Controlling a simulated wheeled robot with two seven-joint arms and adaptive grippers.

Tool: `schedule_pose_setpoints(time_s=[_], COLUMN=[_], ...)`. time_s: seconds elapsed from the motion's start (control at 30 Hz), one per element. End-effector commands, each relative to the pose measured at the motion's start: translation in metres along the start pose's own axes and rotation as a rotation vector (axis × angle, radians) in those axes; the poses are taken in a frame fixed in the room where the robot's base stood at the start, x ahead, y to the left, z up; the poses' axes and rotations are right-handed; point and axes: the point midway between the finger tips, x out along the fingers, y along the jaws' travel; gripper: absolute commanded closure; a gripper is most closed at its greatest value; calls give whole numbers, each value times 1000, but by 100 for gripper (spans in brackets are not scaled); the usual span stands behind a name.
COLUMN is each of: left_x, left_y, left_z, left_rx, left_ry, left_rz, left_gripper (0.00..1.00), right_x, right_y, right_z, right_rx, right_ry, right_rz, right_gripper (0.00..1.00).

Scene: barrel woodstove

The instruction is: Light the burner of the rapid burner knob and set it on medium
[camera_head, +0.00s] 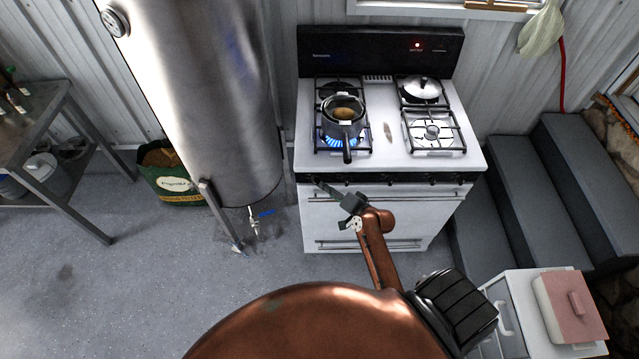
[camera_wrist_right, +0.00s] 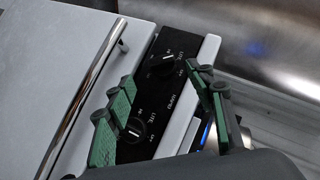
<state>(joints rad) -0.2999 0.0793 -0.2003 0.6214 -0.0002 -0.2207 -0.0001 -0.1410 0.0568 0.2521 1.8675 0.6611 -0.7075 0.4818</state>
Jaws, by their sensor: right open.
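The white stove (camera_head: 385,200) stands at centre in the head view, with a dark knob strip (camera_head: 410,178) along its front edge. Its front-left burner (camera_head: 331,139) burns with a blue flame under a dark pan (camera_head: 343,128). My right gripper (camera_head: 335,194) is in front of the strip's left end. In the right wrist view, my open right gripper (camera_wrist_right: 163,90) has its green-padded fingers spread above the black panel. One knob (camera_wrist_right: 134,129) shows beside the left finger; another knob (camera_wrist_right: 168,59) shows beyond the fingertips. Their labels are too small to read surely. My left gripper is out of view.
A lidded pan (camera_head: 421,88) sits on the back-right burner; the front-right burner (camera_head: 433,132) is bare. A tall metal cylinder (camera_head: 205,110) stands left of the stove. Dark steps (camera_head: 510,190) and a white cabinet (camera_head: 515,310) are at right. A metal handle (camera_wrist_right: 85,100) crosses the stove front.

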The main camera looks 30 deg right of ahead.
Motion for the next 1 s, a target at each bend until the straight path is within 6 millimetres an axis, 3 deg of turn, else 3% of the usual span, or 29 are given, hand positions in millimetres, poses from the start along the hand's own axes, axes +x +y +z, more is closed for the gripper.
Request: schedule_pose_setpoints(time_s=[0.13, 0.4, 0.6, 1.0], left_x=[0, 2, 3, 3], left_y=[0, 0, 0, 0], left_z=[0, 0, 1, 1], left_rx=[0, 0, 0, -1], left_ry=[0, 0, -1, -1], left_rz=[0, 0, 0, 0], left_gripper=[25, 25, 25, 25], right_x=[8, 50, 71, 75], right_y=[-3, -3, -2, -2], right_z=[-4, -3, -3, -3], right_rx=[-15, -11, -11, -12], right_ry=[-6, -5, -5, -4], right_rz=[4, 3, 4, 4], right_gripper=[51, 51, 51, 54])
